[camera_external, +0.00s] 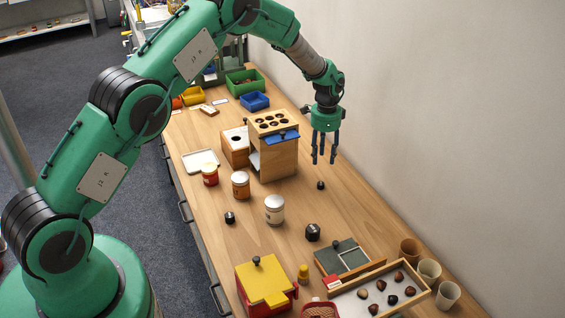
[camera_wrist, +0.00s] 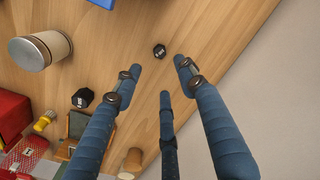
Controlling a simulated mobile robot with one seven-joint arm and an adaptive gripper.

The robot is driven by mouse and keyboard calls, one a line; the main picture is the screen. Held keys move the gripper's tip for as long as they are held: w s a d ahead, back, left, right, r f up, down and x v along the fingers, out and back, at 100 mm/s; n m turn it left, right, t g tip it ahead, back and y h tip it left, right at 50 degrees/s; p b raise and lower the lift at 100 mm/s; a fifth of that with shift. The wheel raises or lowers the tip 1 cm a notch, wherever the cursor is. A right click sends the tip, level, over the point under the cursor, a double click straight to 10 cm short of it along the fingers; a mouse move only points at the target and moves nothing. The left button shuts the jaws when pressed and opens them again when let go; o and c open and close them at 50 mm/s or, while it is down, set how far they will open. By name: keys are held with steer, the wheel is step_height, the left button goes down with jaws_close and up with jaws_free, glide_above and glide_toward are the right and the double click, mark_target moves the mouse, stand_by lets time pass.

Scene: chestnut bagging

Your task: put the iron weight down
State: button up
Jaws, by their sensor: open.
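A small dark iron weight (camera_external: 320,185) stands on the wooden table to the right of the wooden box with holes. It also shows in the wrist view (camera_wrist: 159,51), just beyond my fingertips. My gripper (camera_external: 324,160) hangs above the table, pointing down, with its blue fingers apart and empty. A visible gap separates the fingers from this weight. A larger dark weight (camera_external: 313,232) stands nearer the camera, beside a white-and-silver canister. Another small dark weight (camera_external: 230,217) stands at the left, near the table's edge.
The wooden box (camera_external: 273,150) with a blue part stands left of my gripper. Lidded canisters (camera_external: 274,210) stand mid-table. A tray of chestnuts (camera_external: 402,268), cups (camera_external: 448,294) and a red-and-yellow box (camera_external: 262,285) occupy the near end. The wall borders the right; table beside the small weight is clear.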

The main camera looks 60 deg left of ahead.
steer(key=s+d+r, duration=0.1)
steer(key=d+r, duration=0.3)
steer(key=r, duration=0.4)
steer(key=s+d+r+n+t, duration=0.1)
steer(key=d+r, duration=0.2)
steer(key=r, duration=0.4)
steer(key=s+d+r, duration=0.1)
steer(key=d+r, duration=0.3)
steer(key=r, duration=0.4)
steer(key=s+d+r+n+t, duration=0.1)
steer(key=s+d+r, duration=0.45)
steer(key=r, duration=0.25)
steer(key=s+d+r+t, duration=0.1)
steer(key=s+d+r, duration=0.45)
steer(key=r, duration=0.25)
steer(key=s+d+r+n+t, duration=0.1)
steer(key=s+d+r, duration=0.4)
steer(key=s, duration=0.4)
steer(key=s+d+r, duration=0.4)
steer(key=s, duration=0.4)
steer(key=s+d, duration=0.3)
steer(key=s, duration=0.6)
steer(key=s+d+n+t, duration=0.1)
steer(key=s+d, duration=0.2)
steer(key=s, duration=0.6)
steer(key=shift+f+n+t, duration=0.3)
steer(key=shift+f, duration=0.1)
steer(key=shift+s+f, duration=0.1)
